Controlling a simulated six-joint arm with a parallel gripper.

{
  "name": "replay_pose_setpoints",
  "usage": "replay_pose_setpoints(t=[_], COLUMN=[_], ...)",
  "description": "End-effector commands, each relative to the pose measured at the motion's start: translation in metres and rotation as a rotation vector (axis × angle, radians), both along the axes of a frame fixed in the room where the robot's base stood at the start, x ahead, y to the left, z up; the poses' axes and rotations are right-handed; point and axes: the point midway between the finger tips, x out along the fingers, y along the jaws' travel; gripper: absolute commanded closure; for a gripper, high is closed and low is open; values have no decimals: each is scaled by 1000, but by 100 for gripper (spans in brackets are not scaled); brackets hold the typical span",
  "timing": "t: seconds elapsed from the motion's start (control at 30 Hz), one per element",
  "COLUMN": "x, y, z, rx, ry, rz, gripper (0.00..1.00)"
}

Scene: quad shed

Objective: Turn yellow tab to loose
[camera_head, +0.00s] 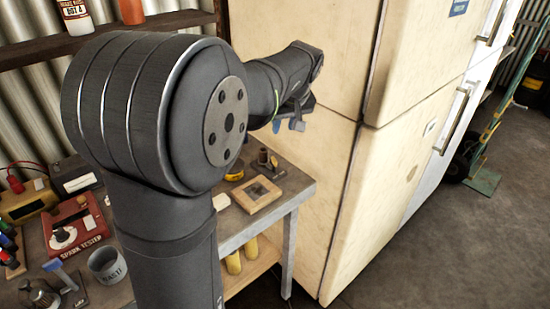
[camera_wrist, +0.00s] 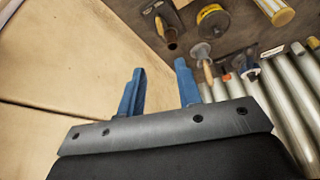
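My gripper (camera_head: 288,124) is in the air beside the cream fridge (camera_head: 335,195), above the right end of the workbench (camera_head: 300,184). In the wrist view its two blue fingers (camera_wrist: 158,88) stand apart with nothing between them, so it is open and empty. A round yellow item with a dark centre (camera_wrist: 213,20) lies beyond the fingers in the wrist view. A small yellow item (camera_head: 235,174) also shows on the bench in the head view, partly behind my arm. I cannot tell whether either is the yellow tab, and I see no loose marking.
A wooden frame (camera_head: 240,207) and a dark fitting with a post (camera_head: 264,160) sit on the bench's right end. A red spark tester (camera_head: 76,227), a mug (camera_head: 107,265) and other gear crowd the left. The fridge closes off the right side.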

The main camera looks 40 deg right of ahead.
Motion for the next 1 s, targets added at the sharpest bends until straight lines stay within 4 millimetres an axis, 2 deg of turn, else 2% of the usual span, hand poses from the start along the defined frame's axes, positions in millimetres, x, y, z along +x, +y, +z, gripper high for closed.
replay_pose_setpoints(t=[0.23, 0.8, 1.0], x=[10, 53, 61], y=[-3, -17, -21], z=[-29, -139, -158], rx=[3, 2, 0], ry=[1, 3, 0], rz=[0, -2, -2], gripper=[68, 68, 68])
